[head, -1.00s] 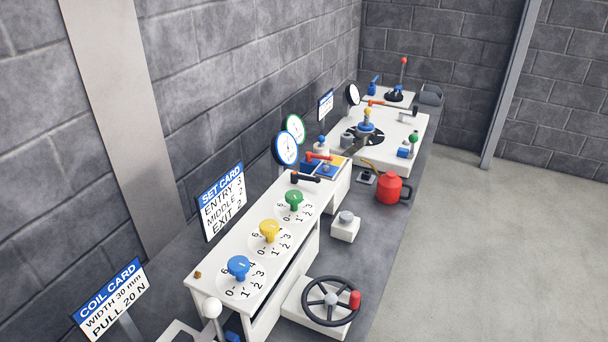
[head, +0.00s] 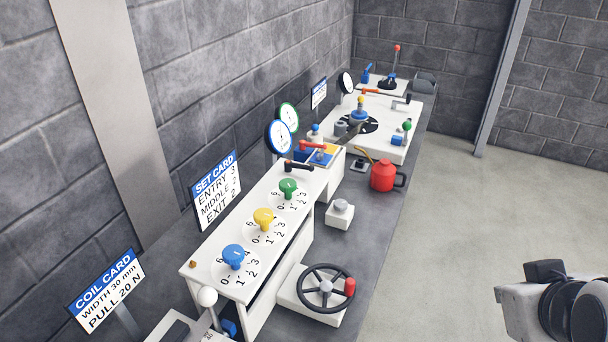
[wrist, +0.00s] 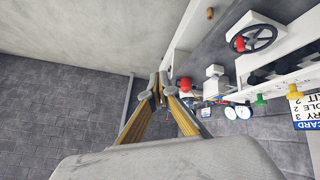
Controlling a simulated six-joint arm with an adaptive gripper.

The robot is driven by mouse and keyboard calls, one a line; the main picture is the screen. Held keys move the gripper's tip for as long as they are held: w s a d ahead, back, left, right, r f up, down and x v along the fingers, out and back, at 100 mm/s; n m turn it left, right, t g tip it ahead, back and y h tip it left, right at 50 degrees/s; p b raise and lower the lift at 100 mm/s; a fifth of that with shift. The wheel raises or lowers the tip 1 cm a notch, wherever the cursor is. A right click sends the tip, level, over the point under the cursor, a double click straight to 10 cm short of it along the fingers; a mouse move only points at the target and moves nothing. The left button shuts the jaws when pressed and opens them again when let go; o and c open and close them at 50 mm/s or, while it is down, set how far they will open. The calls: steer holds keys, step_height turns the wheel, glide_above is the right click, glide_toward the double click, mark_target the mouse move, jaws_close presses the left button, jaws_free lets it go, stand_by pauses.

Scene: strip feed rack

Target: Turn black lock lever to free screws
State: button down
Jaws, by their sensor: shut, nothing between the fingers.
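The black lock lever (head: 298,166) lies across the far end of the white screw housing (head: 212,270), just past the green knob (head: 288,188). The yellow knob (head: 263,218) and blue knob (head: 234,255) stand in line nearer me on the same top, each over a numbered dial. These are the screw knobs. In the wrist view, my gripper (wrist: 158,88) is shut and empty, held in the air away from the housing. The lever cannot be made out clearly there. The head view shows only part of my arm at the lower right, without the fingertips.
A handwheel (head: 326,288) with a red grip sits in front of the housing. A red can (head: 387,176), a small grey-topped block (head: 340,214) and two gauges (head: 279,137) stand farther along. A set card (head: 215,186) rises behind. The floor at right is clear.

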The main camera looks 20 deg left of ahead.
steer(key=w+a+n+t+y, duration=0.2)
steer(key=w+a+n, duration=0.5)
steer(key=w, duration=0.4)
steer(key=n+t+y, duration=0.2)
steer(key=n+y, duration=0.7)
steer(key=n, duration=0.4)
glide_toward(299, 167)
steer(key=shift+r+v, duration=0.15)
steer(key=shift+v, duration=0.9)
steer(key=shift+r+v, duration=0.1)
steer(key=shift+v, duration=0.95)
steer(key=shift+w+a, duration=0.1)
steer(key=shift+a, duration=0.05)
steer(key=shift+f+x, duration=0.15)
steer(key=shift+x, duration=2.25)
steer(key=shift+f+x, duration=0.1)
steer(key=shift+x, duration=2.35)
